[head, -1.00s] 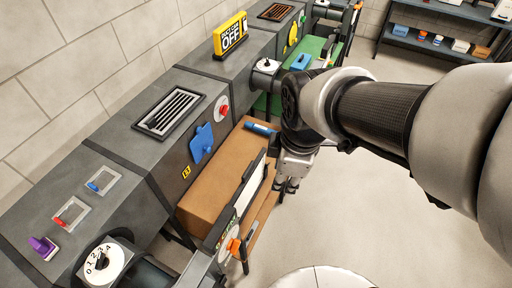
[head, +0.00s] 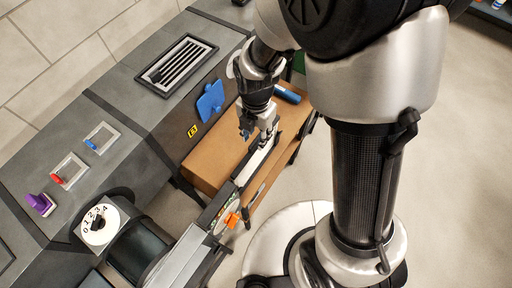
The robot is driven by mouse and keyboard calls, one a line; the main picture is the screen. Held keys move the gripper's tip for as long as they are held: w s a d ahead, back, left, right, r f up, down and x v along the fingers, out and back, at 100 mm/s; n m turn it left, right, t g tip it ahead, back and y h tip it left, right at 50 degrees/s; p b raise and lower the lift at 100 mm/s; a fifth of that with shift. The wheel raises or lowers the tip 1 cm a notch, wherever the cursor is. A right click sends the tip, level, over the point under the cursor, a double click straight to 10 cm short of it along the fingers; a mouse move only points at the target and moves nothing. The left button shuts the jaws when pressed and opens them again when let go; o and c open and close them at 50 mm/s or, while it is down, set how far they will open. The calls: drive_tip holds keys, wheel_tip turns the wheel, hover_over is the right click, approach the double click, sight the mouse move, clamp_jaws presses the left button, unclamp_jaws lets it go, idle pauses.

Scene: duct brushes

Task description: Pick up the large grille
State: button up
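A silver-framed grille with dark slats (head: 177,62) lies flat on the top of the grey duct at the upper left in the head view. My gripper (head: 255,137) points down over the brown shelf, below and to the right of this grille and clear of it. Its two fingers look apart, and I see nothing held between them. The fingertips overlap the area of a black-framed white panel (head: 253,164) in the picture. I cannot tell whether they touch it.
A blue plate (head: 210,101) is on the duct's front face. The brown shelf (head: 212,158) carries a blue cylinder (head: 287,93). Purple (head: 40,204) and red (head: 57,178) parts and a numbered dial (head: 99,224) are at the left.

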sight(256, 147)
wheel_tip(256, 147, down, 8)
drive_tip(key=b, duration=0.3)
drive_tip(key=shift+c, duration=0.5)
clamp_jaws()
idle(0.3)
